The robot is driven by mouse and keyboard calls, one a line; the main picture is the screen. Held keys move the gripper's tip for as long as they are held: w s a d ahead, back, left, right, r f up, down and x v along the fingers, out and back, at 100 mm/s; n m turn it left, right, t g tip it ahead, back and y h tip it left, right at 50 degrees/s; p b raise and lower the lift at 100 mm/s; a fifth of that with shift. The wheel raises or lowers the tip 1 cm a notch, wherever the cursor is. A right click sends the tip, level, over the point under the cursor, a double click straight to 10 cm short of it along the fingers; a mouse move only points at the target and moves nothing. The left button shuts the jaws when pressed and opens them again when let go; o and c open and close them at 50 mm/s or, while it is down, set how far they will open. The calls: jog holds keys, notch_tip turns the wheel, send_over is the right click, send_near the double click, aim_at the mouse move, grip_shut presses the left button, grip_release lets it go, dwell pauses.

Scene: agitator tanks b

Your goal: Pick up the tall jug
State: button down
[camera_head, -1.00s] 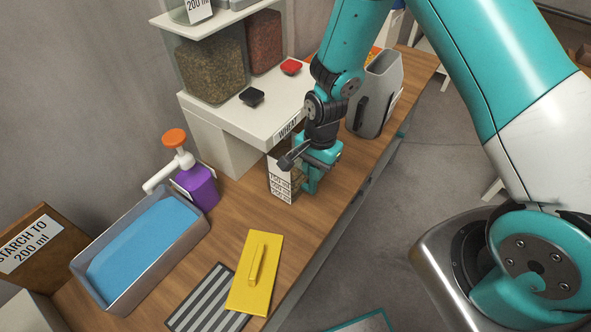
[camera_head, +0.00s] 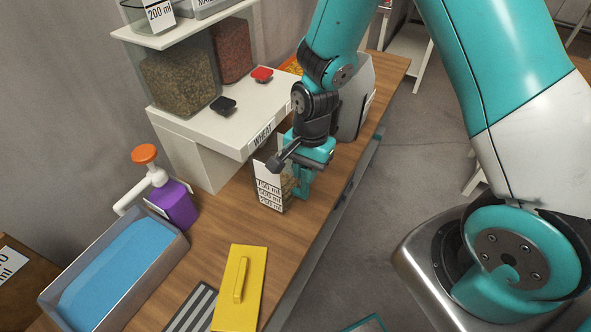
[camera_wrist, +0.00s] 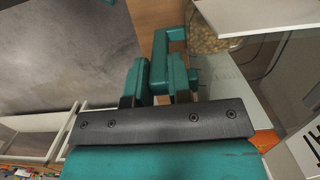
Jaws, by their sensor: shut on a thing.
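The tall jug (camera_head: 268,188) is a clear, square-sided vessel with a white millilitre scale and tan grain inside. It looks upright over the bench, in front of the white shelf unit; I cannot tell whether its base touches the wood. My gripper (camera_head: 302,180) is at its right side and shut on its teal handle, with the wrist above partly hiding the jug's top. In the wrist view the teal handle (camera_wrist: 168,36) lies between my gripper's fingers (camera_wrist: 158,80), and grain (camera_wrist: 210,38) shows behind clear wall.
The white shelf unit (camera_head: 195,165) with grain bins stands close behind the jug. A grey container (camera_head: 352,105) stands to the right. A purple pump bottle (camera_head: 178,205), a tray with blue contents (camera_head: 170,262) and a yellow float (camera_head: 240,290) are nearer. Bench between is clear.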

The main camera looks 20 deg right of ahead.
jog(key=s+d+p, duration=0.8)
jog(key=s, duration=0.4)
jog(key=shift+d, duration=0.35)
dwell(0.4)
dwell(1.0)
